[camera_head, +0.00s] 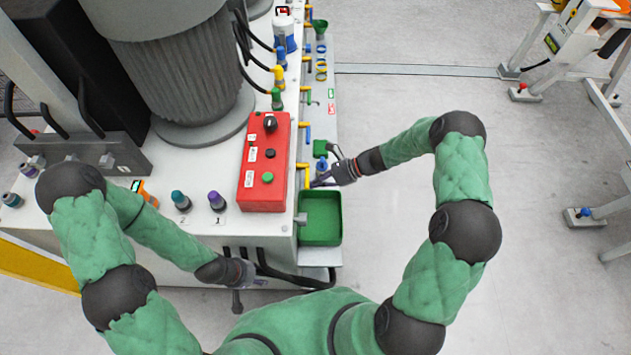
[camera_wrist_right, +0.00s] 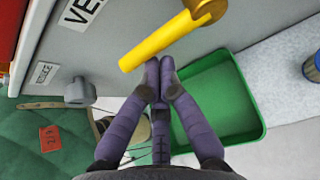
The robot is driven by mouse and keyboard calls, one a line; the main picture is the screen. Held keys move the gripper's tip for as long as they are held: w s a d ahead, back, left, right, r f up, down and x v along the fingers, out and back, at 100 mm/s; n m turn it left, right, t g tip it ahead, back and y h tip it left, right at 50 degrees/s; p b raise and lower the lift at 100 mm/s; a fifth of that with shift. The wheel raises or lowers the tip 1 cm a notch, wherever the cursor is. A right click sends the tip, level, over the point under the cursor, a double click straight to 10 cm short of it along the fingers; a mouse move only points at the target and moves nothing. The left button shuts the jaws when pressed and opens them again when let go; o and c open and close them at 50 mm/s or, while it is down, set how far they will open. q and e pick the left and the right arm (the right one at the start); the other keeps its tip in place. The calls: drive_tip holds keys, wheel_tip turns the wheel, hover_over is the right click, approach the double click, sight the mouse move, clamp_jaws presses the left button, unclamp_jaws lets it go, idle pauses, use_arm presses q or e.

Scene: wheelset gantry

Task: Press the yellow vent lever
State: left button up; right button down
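The yellow vent lever (camera_wrist_right: 165,38) juts from a brass-coloured pivot on the grey panel in the right wrist view, slanting down to the left. In the head view its yellow part (camera_head: 303,166) shows at the machine's side, near the red control box. My right gripper (camera_wrist_right: 159,70) has its purple fingers together, with nothing seen between them. The fingertips are just below the lever in the picture; I cannot tell whether they touch it. The right gripper also shows in the head view (camera_head: 322,180). My left gripper (camera_head: 237,300) hangs in front of the machine, its fingers unclear.
A green tray (camera_head: 320,238) sits below and beside the right gripper. The red control box (camera_head: 264,160) stands on the machine top. A grey knob (camera_wrist_right: 79,92) is left of the fingers in the wrist view. The floor to the right is largely clear.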

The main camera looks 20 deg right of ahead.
wheel_tip(320, 180, up, 3)
drive_tip(key=m+g+p, duration=0.1)
drive_tip(key=m+g+y+p, duration=0.1)
drive_tip(key=m+p, duration=0.1)
drive_tip(key=shift+w+f+g, duration=0.1)
drive_tip(key=shift+w+g, duration=0.05)
drive_tip(key=shift+g, duration=0.15)
drive_tip(key=shift+w+d+r+m+g+y+b, duration=0.2)
drive_tip(key=shift+w+r+m+g+y, duration=0.2)
drive_tip(key=shift+w+r+m, duration=0.2)
drive_tip(key=shift+w+d+r+m+g+y+b, duration=0.2)
drive_tip(key=shift+w+r+m+g+y, duration=0.2)
drive_tip(key=shift+w+r+m, duration=0.25)
drive_tip(key=shift+w+d+r+m+g+y+b, duration=0.2)
drive_tip(key=shift+w+r+m+g+y, duration=0.15)
drive_tip(key=shift+w+r+m, duration=0.25)
drive_tip(key=shift+w, duration=0.1)
